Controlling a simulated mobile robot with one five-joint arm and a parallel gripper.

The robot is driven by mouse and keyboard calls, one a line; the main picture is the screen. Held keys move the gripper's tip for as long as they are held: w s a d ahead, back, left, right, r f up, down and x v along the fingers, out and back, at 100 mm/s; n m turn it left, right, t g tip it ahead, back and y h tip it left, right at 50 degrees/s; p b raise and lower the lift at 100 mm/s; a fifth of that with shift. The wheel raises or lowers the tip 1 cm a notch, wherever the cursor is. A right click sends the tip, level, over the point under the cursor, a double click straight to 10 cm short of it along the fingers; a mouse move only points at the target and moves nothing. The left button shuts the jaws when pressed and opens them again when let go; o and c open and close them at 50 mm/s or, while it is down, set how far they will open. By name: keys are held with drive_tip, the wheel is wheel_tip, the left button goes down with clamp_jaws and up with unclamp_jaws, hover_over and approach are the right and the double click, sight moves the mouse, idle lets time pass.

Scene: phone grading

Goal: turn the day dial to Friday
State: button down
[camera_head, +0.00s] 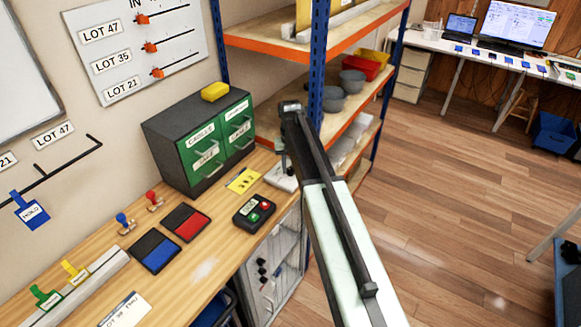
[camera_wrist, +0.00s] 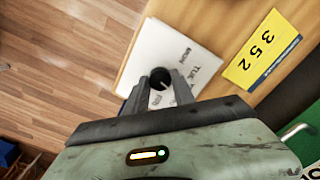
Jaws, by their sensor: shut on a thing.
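The day dial is a white plate (camera_wrist: 150,52) with a round black knob (camera_wrist: 160,79), lying at the bench edge in the wrist view. The letters "TUE" and "MON" show on the plate; the other day names are hidden or unreadable. My gripper (camera_wrist: 162,92) has its two grey fingers on either side of the knob and is shut on it. I cannot tell which day the knob points to. In the head view a corner of the dial plate (camera_head: 279,178) shows beside my arm, and my arm hides the knob.
A small black device (camera_head: 254,211) and ink pads (camera_head: 185,223) lie on the bench. Shelving (camera_head: 330,100) stands beyond.

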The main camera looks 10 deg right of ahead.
sight(290, 169)
drive_tip(key=m, duration=0.6)
drive_tip(key=shift+s, duration=0.1)
drive_tip(key=m, duration=0.7)
idle(0.4)
drive_tip(key=c, duration=1.1)
unclamp_jaws()
drive_tip(key=shift+o, duration=0.2)
wheel_tip(290, 169, up, 8)
drive_tip(key=p, duration=0.8)
